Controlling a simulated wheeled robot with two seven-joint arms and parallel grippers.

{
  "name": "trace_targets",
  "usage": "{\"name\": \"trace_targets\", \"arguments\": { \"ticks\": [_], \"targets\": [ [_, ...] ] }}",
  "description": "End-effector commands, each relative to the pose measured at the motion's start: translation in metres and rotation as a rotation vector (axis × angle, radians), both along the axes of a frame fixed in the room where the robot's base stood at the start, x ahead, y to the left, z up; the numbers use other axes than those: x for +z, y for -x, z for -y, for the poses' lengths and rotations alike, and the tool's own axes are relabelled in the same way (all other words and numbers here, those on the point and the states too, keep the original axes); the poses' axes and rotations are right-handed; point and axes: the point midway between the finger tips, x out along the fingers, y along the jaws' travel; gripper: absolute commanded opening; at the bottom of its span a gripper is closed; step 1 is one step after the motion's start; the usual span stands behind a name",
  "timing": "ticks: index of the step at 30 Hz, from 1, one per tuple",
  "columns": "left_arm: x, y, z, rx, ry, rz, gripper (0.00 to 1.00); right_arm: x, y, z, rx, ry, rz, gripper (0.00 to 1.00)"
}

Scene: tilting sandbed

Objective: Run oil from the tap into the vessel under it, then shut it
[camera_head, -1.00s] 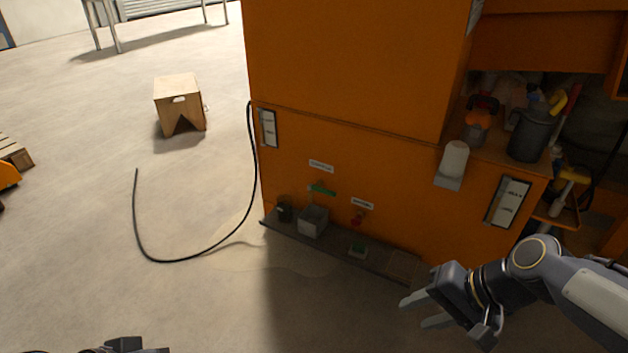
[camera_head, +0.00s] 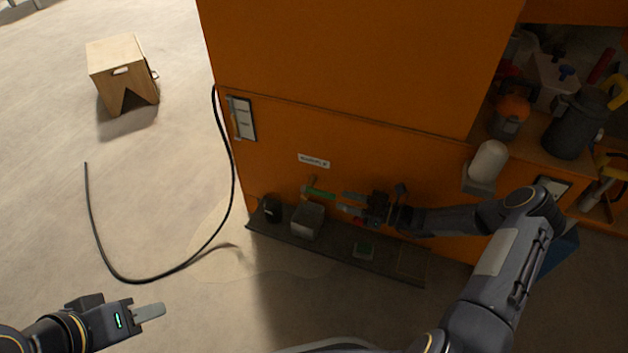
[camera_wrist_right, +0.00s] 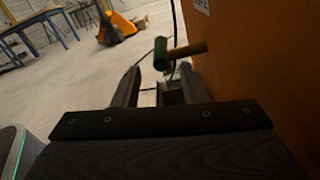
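The tap with a green handle (camera_head: 318,192) sticks out from the orange cabinet front, under a white label. A grey square vessel (camera_head: 308,221) stands below it on a low dark ledge. My right gripper (camera_head: 348,202) is just right of the green handle, its fingers pointing left toward it. In the right wrist view, the green handle (camera_wrist_right: 160,53) on its brownish stem is ahead of the spread, empty fingers (camera_wrist_right: 160,75); they look apart from it. My left gripper (camera_head: 148,312) is low at the left, away from the cabinet; its opening is unclear.
A white bottle (camera_head: 487,160) sits on a side bracket. A black hose (camera_head: 228,200) hangs to the floor. A wooden stool (camera_head: 122,72) stands back left.

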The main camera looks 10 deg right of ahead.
Motion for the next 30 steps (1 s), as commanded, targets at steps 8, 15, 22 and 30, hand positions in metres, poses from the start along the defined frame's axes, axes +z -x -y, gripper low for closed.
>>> {"name": "trace_targets", "arguments": {
  "ticks": [8, 15, 22, 30],
  "targets": [
    [-0.015, 0.000, 0.000, 0.000, 0.000, 0.000, 0.36, -0.005, -0.019, -0.028, -0.002, -0.010, -0.003, 0.39],
    [-0.026, 0.000, 0.000, 0.000, 0.000, 0.000, 0.36, -0.004, -0.038, -0.056, -0.003, -0.008, -0.003, 0.39],
    [-0.028, 0.000, 0.000, 0.000, 0.000, 0.000, 0.36, -0.002, -0.044, -0.065, -0.004, -0.007, -0.003, 0.39],
    [-0.027, 0.000, 0.000, 0.000, 0.000, 0.000, 0.36, -0.002, -0.044, -0.064, -0.004, -0.006, -0.003, 0.27]
  ]
}}
